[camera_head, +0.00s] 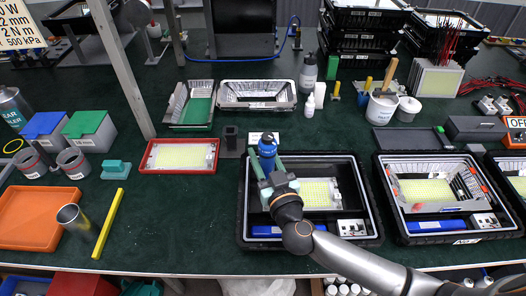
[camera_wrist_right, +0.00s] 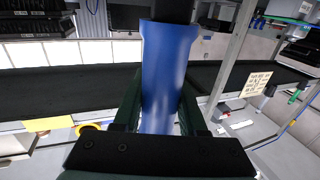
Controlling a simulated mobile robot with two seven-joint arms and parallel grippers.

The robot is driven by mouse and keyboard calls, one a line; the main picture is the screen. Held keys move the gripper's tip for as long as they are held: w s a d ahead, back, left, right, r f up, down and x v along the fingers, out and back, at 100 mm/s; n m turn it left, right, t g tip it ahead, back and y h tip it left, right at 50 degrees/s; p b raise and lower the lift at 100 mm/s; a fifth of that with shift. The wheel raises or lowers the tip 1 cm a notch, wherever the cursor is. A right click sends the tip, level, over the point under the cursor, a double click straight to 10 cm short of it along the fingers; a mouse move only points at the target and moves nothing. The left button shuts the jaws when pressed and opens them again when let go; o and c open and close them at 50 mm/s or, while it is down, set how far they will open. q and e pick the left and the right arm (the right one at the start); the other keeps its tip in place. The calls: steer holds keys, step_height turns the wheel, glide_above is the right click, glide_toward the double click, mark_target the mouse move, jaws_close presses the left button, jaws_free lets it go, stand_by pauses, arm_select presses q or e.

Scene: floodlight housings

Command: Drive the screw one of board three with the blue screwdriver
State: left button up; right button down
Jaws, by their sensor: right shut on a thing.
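My right gripper (camera_head: 267,168) is shut on the blue screwdriver (camera_head: 267,146), above the left part of the middle black housing (camera_head: 377,225). In the right wrist view the blue handle (camera_wrist_right: 168,70) stands between the two dark green fingers; its tip is hidden. A board with a yellow-lit panel (camera_head: 320,195) lies in the middle housing, partly behind my gripper. Another lit board (camera_head: 427,190) lies in the housing to the right, and one (camera_head: 182,156) in a red tray. I cannot tell which is board three, and screw one is too small to make out. My left gripper is not in view.
A third housing (camera_head: 515,180) is cut off at the right edge. Bottles (camera_head: 308,75), a white pot (camera_head: 381,108) and metal frames (camera_head: 258,95) stand behind. An orange tray (camera_head: 38,218) and yellow bar (camera_head: 107,224) lie at left.

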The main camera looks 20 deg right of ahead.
step_height(320, 180, down, 4)
steer(key=shift+r+b, duration=0.25)
steer(key=shift+b, duration=0.3)
steer(key=shift+f, duration=0.65)
stand_by(1.1)
steer(key=shift+s+f, duration=0.1)
steer(key=shift+f, duration=0.6)
stand_by(1.9)
